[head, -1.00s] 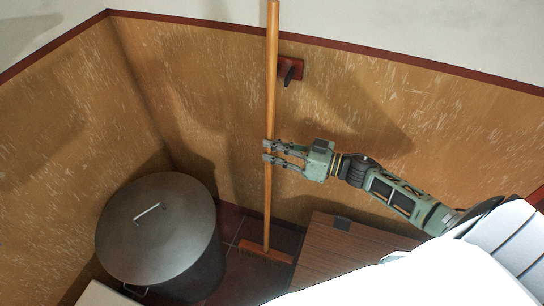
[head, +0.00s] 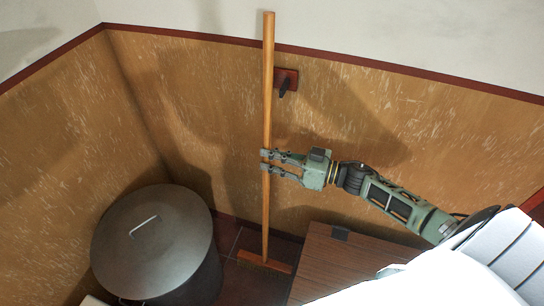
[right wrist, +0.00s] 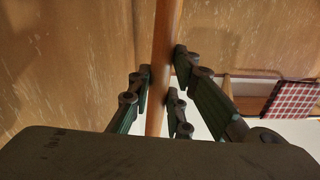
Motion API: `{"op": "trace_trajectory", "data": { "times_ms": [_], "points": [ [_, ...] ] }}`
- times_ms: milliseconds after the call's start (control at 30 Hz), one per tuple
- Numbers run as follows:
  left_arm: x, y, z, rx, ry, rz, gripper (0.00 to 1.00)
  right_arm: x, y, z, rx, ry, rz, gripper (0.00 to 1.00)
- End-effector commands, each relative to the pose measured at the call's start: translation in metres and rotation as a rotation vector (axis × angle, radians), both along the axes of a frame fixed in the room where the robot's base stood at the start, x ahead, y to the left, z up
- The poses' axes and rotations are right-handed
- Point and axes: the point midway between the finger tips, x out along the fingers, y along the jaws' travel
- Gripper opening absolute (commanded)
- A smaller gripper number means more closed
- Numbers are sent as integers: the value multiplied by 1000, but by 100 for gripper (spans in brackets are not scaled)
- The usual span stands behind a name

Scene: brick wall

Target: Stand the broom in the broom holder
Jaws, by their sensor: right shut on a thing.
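The broom (head: 267,95) has a long wooden handle and stands nearly upright, its head (head: 264,262) low near the dark tiled floor. I cannot tell whether the head touches the floor. My right gripper (head: 265,161) is shut on the handle at about mid-length. In the right wrist view the handle (right wrist: 164,60) runs between the fingers (right wrist: 160,100). The broom holder (head: 286,81) is a dark red plate with a dark hook on the back wall. It is just right of the upper handle in the head view, and the handle appears apart from it. My left gripper is out of view.
A large lidded metal pot (head: 150,240) stands left of the broom. A brown wooden cabinet or table top (head: 340,262) is to the right, below my right arm. A red checked cloth (right wrist: 292,102) shows in the right wrist view.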

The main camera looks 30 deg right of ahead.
Motion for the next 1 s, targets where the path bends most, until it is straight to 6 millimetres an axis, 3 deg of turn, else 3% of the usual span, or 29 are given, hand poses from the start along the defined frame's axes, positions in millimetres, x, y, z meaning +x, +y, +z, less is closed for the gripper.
{"op": "trace_trajectory", "data": {
  "times_ms": [1000],
  "points": [
    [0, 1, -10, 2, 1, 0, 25, 15, -15, 3, 3, -5, 0, 0]
  ]
}}
